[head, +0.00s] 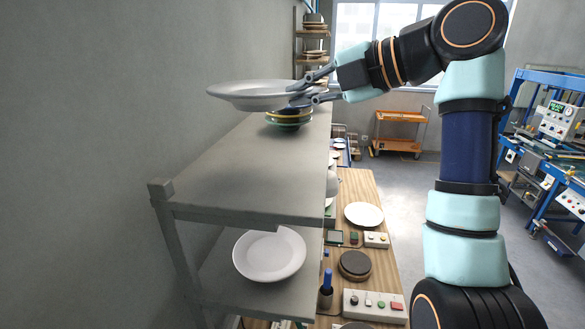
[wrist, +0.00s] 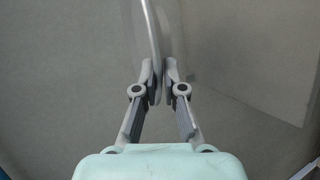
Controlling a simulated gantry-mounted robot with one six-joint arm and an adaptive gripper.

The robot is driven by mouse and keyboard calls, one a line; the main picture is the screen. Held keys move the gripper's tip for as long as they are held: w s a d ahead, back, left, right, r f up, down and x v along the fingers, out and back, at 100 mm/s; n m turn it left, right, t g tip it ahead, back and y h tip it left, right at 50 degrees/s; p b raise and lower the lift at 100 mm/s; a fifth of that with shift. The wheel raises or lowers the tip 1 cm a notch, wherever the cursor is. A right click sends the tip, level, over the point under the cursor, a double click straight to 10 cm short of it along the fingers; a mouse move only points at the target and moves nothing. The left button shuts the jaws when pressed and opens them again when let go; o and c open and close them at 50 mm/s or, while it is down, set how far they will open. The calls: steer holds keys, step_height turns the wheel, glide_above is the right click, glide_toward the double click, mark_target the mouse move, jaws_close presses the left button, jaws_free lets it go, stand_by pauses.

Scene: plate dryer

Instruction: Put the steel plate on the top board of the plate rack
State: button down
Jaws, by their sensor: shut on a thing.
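The steel plate (head: 262,94) is a wide, shallow grey plate. In the head view it is held roughly level above the top board (head: 250,170) of the grey plate rack, with a gap beneath it. My gripper (head: 310,88) is shut on the plate's right rim. In the wrist view the plate (wrist: 153,35) shows nearly edge-on, its rim between the two fingertips of my gripper (wrist: 158,85). A small stack of bowls (head: 288,122) stands toward the far end of the top board. The near part of the top board is bare.
A white plate (head: 269,257) lies on the lower board. A wooden bench (head: 375,215) to the right of the rack holds a white plate (head: 364,214), a dark round pad (head: 354,264) and a button box (head: 374,304). A grey wall (head: 80,150) stands at the left.

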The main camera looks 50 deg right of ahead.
mark_target(302, 182)
step_height(302, 182, down, 13)
steer(key=shift+r+p, duration=0.1)
steer(key=shift+p, duration=0.6)
steer(key=shift+f, duration=0.2)
steer(key=c, duration=1.6)
jaws_free()
steer(key=shift+w, duration=0.1)
steer(key=shift+o, duration=0.2)
steer(key=b+v, duration=0.3)
steer(key=v, duration=0.9)
steer(key=shift+a+r, duration=0.1)
